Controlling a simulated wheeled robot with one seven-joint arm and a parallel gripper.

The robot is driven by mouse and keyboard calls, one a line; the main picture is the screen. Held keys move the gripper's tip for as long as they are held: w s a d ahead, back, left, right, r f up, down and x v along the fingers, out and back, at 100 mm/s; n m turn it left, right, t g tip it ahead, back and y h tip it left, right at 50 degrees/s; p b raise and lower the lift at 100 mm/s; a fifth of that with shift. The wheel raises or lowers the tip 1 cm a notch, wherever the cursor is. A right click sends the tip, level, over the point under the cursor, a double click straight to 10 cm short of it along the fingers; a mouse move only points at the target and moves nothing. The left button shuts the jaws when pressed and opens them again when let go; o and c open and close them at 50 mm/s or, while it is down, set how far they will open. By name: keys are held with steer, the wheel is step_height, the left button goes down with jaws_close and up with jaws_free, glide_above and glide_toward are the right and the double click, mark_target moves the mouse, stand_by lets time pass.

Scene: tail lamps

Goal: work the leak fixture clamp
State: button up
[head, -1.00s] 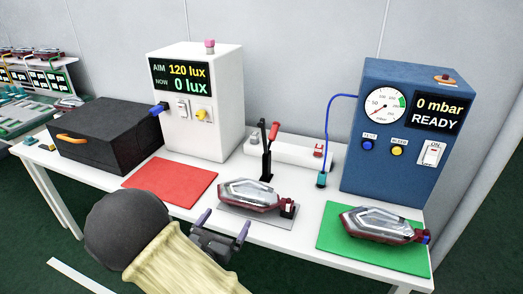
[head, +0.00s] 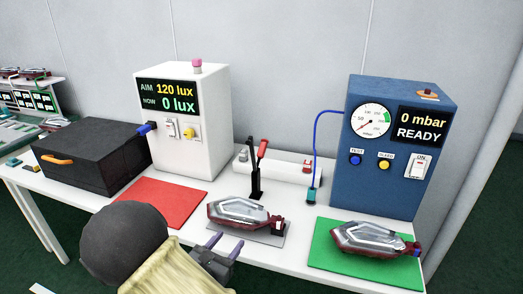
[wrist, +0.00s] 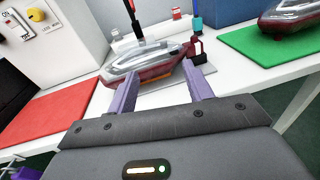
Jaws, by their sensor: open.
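The leak fixture clamp has a red-tipped handle (head: 262,149) on a black upright post (head: 256,180), with the handle standing up. It also shows in the wrist view (wrist: 134,18), partly cut off by the top edge. A tail lamp (head: 241,211) with a clear top and dark red body lies on the grey fixture plate (head: 225,231) in front of the post. My gripper (head: 226,244) is open and empty, its two purple fingers short of the lamp's near side. In the wrist view the open fingers (wrist: 160,85) point toward this lamp.
A second lamp (head: 374,239) lies on a green mat (head: 335,262) at right. A blue pressure box (head: 395,190) reads 0 mbar READY; its blue hose (head: 316,150) ends in a teal connector by the post. A red mat (head: 155,203), white lux box (head: 205,145) and black box (head: 85,165) stand left.

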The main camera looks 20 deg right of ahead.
steer(key=s+d+m+g, duration=0.1)
steer(key=d+g, duration=0.1)
steer(key=s+d+m+g, duration=0.1)
steer(key=s+d+m, duration=0.1)
steer(key=s+d+m+g+h, duration=0.1)
steer(key=d+m+g, duration=0.1)
steer(key=d, duration=0.1)
steer(key=shift+s+f+g, duration=0.15)
steer(key=shift+f+g, duration=0.05)
steer(key=shift+g, duration=0.1)
steer(key=shift+c, duration=0.2)
steer(key=s+d+f+m+g+y, duration=0.2)
steer(key=s+d+m+g+y, duration=0.15)
steer(key=s+m+g, duration=0.4)
steer(key=a+r+m+t+y, duration=0.1)
steer(key=m+y, duration=0.2)
steer(key=m, duration=0.1)
steer(key=s+a+r+m+t+y, duration=0.1)
steer(key=m+y, duration=0.2)
steer(key=m, duration=0.2)
steer(key=s+a+r+m+t+y, duration=0.1)
steer(key=m+y, duration=0.2)
steer(key=m, duration=0.2)
steer(key=shift+s+a+r, duration=0.1)
steer(key=shift+s+r, duration=0.1)
steer(key=shift+r, duration=0.2)
steer(key=shift+c, duration=0.3)
steer(key=shift+c, duration=0.7)
